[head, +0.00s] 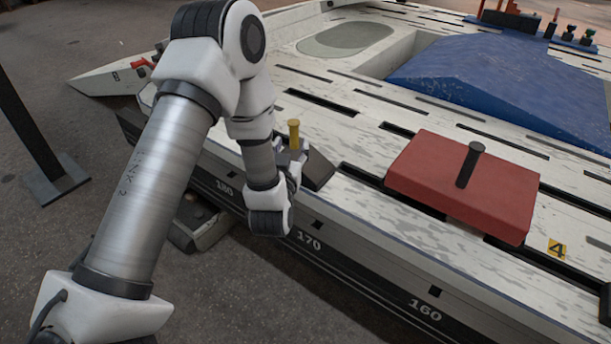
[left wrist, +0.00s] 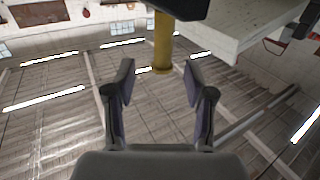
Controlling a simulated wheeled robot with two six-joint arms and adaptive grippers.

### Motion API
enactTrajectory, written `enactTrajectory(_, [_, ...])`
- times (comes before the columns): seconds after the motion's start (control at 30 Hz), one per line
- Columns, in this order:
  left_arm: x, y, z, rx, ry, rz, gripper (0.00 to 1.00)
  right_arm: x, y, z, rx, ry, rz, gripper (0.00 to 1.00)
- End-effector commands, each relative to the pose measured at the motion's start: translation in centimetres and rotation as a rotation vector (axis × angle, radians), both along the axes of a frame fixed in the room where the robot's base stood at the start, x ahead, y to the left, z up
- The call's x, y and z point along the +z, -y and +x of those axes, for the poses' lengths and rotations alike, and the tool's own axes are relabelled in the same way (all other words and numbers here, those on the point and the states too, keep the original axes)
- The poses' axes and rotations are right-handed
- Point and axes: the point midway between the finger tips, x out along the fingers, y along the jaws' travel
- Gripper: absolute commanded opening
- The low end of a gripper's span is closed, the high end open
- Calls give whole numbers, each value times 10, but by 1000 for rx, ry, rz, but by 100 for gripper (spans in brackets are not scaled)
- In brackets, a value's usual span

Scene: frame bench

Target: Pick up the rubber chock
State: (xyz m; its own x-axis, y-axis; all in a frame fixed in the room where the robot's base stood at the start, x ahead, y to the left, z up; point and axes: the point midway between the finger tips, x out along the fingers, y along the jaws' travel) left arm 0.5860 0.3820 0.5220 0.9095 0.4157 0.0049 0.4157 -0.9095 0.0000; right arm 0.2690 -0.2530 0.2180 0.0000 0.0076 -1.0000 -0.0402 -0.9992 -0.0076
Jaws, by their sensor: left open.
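The rubber chock is a dark wedge (head: 319,171) with an upright yellow post (head: 294,134), on the near edge of the pale frame bench (head: 360,215). In the left wrist view its dark body shows at the top edge (left wrist: 182,8), and the yellow post (left wrist: 163,42) points down in the picture. My left gripper (head: 291,161) is beside the chock at the bench edge, partly hidden by its own wrist. In the wrist view the two fingers (left wrist: 158,82) are open, with the post's end between their tips. I see no contact. My right gripper is not in view.
A red block (head: 430,185) with a black post (head: 469,165) lies on the bench to the right. Behind it is a blue sloped body (head: 500,80). The bench has dark slots and numbers on its side. A dark pole (head: 27,125) stands at left.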

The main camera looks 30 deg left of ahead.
Motion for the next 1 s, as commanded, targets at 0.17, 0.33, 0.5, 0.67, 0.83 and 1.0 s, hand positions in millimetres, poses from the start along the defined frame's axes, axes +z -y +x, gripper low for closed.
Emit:
enactTrajectory(0.17, [-2,-12,22,2,3,-2,54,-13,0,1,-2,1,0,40])
enactTrajectory(0.33, [-3,-26,49,1,1,-2,54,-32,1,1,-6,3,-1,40])
enactTrajectory(0.5, [0,-31,60,-1,-4,-1,54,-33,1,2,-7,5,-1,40])
enactTrajectory(0.67, [1,-30,60,-1,-5,-1,43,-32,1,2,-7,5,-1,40])
enactTrajectory(0.83, [0,-30,60,-2,-5,-1,0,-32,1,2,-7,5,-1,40])
enactTrajectory(1.0, [2,-30,60,-2,-2,-1,0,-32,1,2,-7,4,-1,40])
